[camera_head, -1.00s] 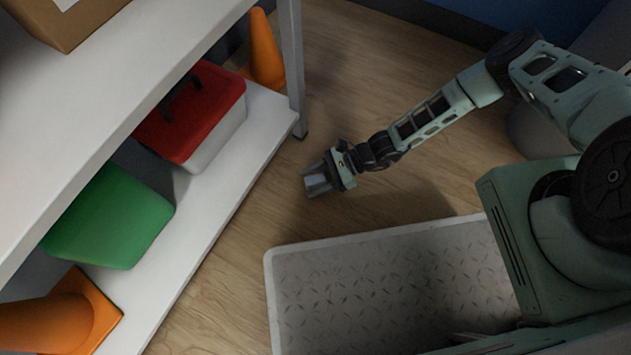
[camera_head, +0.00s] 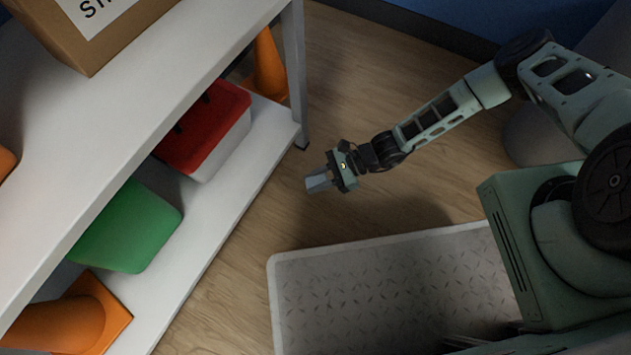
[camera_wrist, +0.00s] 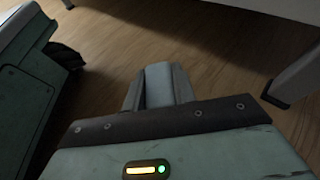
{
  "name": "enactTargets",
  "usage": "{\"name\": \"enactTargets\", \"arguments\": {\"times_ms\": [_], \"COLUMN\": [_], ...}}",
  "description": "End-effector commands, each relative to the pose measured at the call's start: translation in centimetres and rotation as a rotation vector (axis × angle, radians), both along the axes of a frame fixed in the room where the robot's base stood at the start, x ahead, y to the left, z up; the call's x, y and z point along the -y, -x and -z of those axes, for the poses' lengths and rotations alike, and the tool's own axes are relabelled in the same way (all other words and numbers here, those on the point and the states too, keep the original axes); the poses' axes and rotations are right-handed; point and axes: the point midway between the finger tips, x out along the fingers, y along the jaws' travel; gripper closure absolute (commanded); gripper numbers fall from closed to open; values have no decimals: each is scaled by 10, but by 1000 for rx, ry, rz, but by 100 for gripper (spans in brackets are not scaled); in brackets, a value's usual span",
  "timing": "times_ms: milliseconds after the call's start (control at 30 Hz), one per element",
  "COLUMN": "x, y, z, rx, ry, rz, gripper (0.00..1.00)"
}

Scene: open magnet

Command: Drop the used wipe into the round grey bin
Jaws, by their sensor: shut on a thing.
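My gripper (camera_head: 319,182) is at the end of my outstretched arm, above the wooden floor between the shelf and the grey platform. In the wrist view my gripper (camera_wrist: 160,88) has its fingers close around a pale grey-blue piece (camera_wrist: 159,82), which looks like the used wipe; its outline is hard to tell from the fingers. A rounded grey body (camera_head: 532,136), possibly the round grey bin, stands at the right behind my arm. My arm hides much of it, and its opening cannot be made out.
A white shelf unit (camera_head: 225,225) stands at the left, its leg (camera_head: 297,85) nearest my gripper. It holds a red-lidded box (camera_head: 212,125), a green box (camera_head: 128,228), orange cones (camera_head: 75,325) and a cardboard box (camera_head: 85,45). A grey textured platform (camera_head: 380,290) lies at the bottom.

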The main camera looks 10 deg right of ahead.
Motion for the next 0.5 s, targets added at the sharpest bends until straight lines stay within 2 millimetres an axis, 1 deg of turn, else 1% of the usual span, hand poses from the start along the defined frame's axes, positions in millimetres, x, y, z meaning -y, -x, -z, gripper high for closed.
{"name": "enactTargets", "arguments": {"times_ms": [33,200,333,500], "x": [0,0,0,0], "y": [0,0,0,0], "z": [-17,-39,-46,-46], "rx": [0,0,0,-1], "ry": [-1,0,-1,-1], "rz": [1,1,0,0], "gripper": [98,98,98,98]}}
